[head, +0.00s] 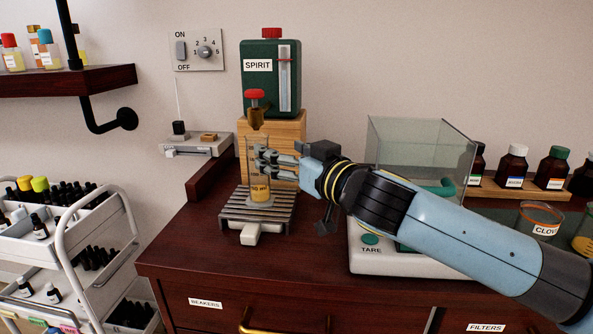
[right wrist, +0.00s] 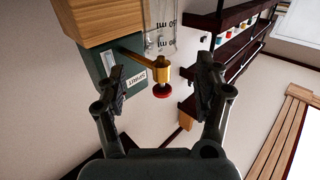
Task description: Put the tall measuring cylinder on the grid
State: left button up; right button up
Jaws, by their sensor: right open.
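The tall measuring cylinder (head: 260,192) is clear, with printed markings and an amber tint low down. It stands upright on the slatted metal grid (head: 235,207), under the brass tap (head: 257,115). In the right wrist view the cylinder (right wrist: 160,28) shows at the top, with the tap (right wrist: 160,72) in front of it. My right gripper (head: 262,158) is open at the cylinder's upper part, its fingers overlapping it in the head view. In the right wrist view the open fingers (right wrist: 158,80) have a wide gap; contact with the cylinder cannot be told. My left gripper is not in view.
The green SPIRIT tank (head: 262,83) stands on a wooden block behind the grid. A glass-sided balance (head: 385,255) stands to the right, behind my right arm. A white trolley (head: 70,225) with bottles is at the left. The bench front left of the balance is clear.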

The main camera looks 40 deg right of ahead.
jog(key=s, duration=0.2)
jog(key=s+b, duration=0.1)
jog(key=s, duration=0.1)
jog(key=shift+s+a+r, duration=0.1)
jog(key=shift+s+a, duration=0.05)
jog(key=shift+a, duration=0.05)
dwell(0.4)
